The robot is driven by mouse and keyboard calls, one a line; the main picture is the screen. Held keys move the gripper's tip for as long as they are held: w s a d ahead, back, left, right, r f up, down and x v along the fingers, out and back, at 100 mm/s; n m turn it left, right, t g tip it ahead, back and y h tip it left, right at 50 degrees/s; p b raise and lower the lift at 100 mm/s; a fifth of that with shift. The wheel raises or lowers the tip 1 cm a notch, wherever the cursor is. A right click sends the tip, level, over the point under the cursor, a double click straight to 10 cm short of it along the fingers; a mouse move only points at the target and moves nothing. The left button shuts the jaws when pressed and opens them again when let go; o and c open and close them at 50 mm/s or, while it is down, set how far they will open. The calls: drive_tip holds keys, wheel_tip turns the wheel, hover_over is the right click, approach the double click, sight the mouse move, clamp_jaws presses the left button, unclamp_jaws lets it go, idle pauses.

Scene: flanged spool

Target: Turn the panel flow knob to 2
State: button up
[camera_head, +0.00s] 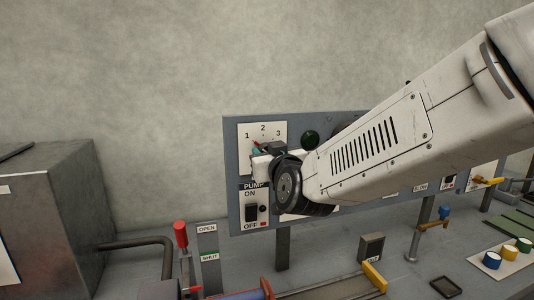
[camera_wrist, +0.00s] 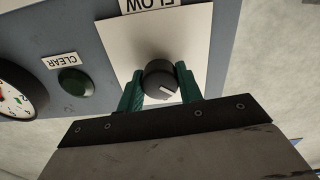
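The flow knob (camera_wrist: 159,82) is a round dark knob with a white pointer line, on a white plate marked FLOW. In the wrist view, which is upside down, the pointer slants toward the lower right, so it seems to lean toward 1 on the scale. My gripper (camera_wrist: 160,84) has its two green fingers on either side of the knob; I cannot tell whether they press on it. In the head view the scale plate (camera_head: 263,133) reads 1, 2, 3, and my gripper (camera_head: 261,150) is just below those numbers, hiding the knob.
The grey panel (camera_head: 232,190) also carries a pump switch (camera_head: 251,214), a green CLEAR button (camera_wrist: 74,81) and a gauge (camera_wrist: 14,102). A red-handled lever (camera_head: 181,236) and pipes stand below. My arm covers the panel's middle. The wall above is clear.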

drive_tip(key=c, duration=0.4)
drive_tip(key=m, duration=0.5)
drive_tip(key=shift+m, duration=2.4)
drive_tip(key=o, duration=1)
